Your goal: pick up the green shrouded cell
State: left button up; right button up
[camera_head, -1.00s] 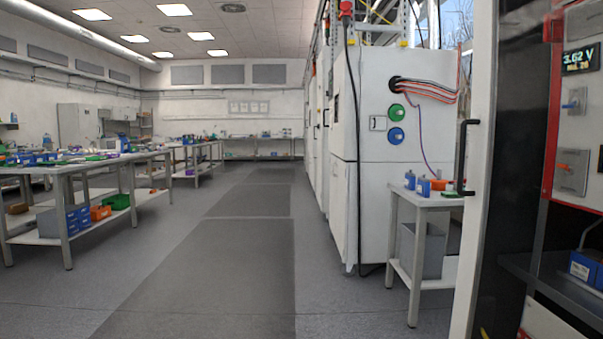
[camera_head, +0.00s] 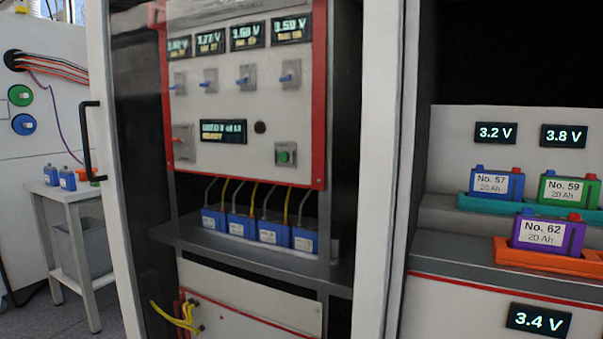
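A green cell (camera_head: 569,190) labelled No. 59, 20 Ah, with a red and a blue cap on top, sits upright in a teal tray at the right edge of the head view. A display (camera_head: 563,135) reading 3.8 V is above it. A blue cell (camera_head: 497,183), No. 57, stands to its left, below a 3.2 V display (camera_head: 495,133). A purple cell (camera_head: 547,233), No. 62, sits in front in an orange tray (camera_head: 552,260) and partly overlaps the teal tray (camera_head: 478,203) in the picture. Neither of my grippers is in view.
A cycler panel (camera_head: 240,160) with several displays and switches stands in the middle, with wired blue cells (camera_head: 274,231) on a shelf below. A white post (camera_head: 400,170) separates it from the cell rack. A small table (camera_head: 62,193) is at left.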

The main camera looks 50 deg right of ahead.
aim_at(573, 192)
jog(key=z, duration=1.2)
